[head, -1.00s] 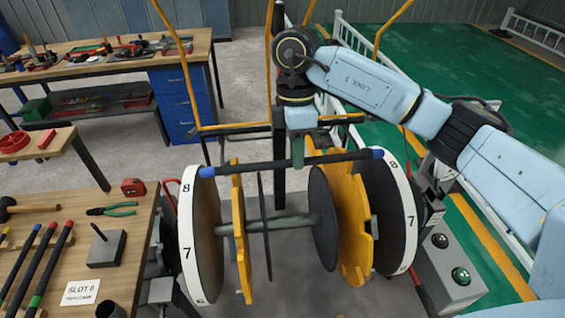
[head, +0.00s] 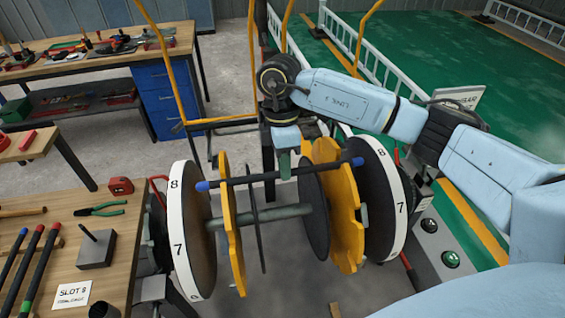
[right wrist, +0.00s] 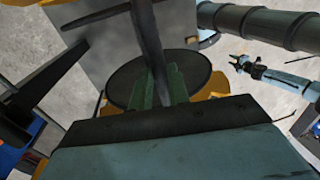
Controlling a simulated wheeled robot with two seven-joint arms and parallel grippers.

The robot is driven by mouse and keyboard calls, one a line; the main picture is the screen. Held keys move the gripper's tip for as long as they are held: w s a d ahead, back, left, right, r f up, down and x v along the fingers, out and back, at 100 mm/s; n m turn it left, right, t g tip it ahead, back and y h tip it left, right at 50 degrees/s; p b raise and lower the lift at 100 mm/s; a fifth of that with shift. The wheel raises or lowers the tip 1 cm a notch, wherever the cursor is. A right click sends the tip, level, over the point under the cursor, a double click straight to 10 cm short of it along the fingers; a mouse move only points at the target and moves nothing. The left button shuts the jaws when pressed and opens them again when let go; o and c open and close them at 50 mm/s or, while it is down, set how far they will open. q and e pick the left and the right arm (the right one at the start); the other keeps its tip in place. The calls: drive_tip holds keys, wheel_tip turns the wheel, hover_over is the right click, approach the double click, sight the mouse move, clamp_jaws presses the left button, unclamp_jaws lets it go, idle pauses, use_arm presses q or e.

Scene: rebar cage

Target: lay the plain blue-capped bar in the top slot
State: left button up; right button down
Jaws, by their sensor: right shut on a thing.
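The plain dark bar (head: 320,166) has a blue cap at each end. My right gripper (head: 284,172) is shut on it near mid-length. In the right wrist view the bar (right wrist: 150,45) runs up from between the green fingers (right wrist: 160,92). The bar lies across the cage's near side, by the upper rims of the left yellow notched plate (head: 230,225) and the right yellow notched plate (head: 345,225). Its caps are near the numbered discs. I cannot tell whether it touches the notches or which slot it is over.
Numbered white-rimmed discs stand left (head: 182,240) and right (head: 396,195), joined by a central shaft (head: 280,215). The wooden bench (head: 125,240) at left carries coloured-tip bars, pliers (head: 100,208), a grey block (head: 96,249) and a slot card (head: 73,298). A button box (head: 440,245) stands at right.

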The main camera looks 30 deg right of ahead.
drive_tip(key=shift+w+r, duration=0.1)
drive_tip(key=c, duration=1.3)
unclamp_jaws()
drive_tip(key=shift+f, duration=0.2)
drive_tip(key=shift+c, duration=0.2)
drive_tip(key=shift+r, duration=0.2)
wheel_tip(320, 180, up, 7)
drive_tip(key=w+b, duration=0.1)
drive_tip(key=shift+d+r+b, duration=0.15)
drive_tip(key=shift+b, duration=0.25)
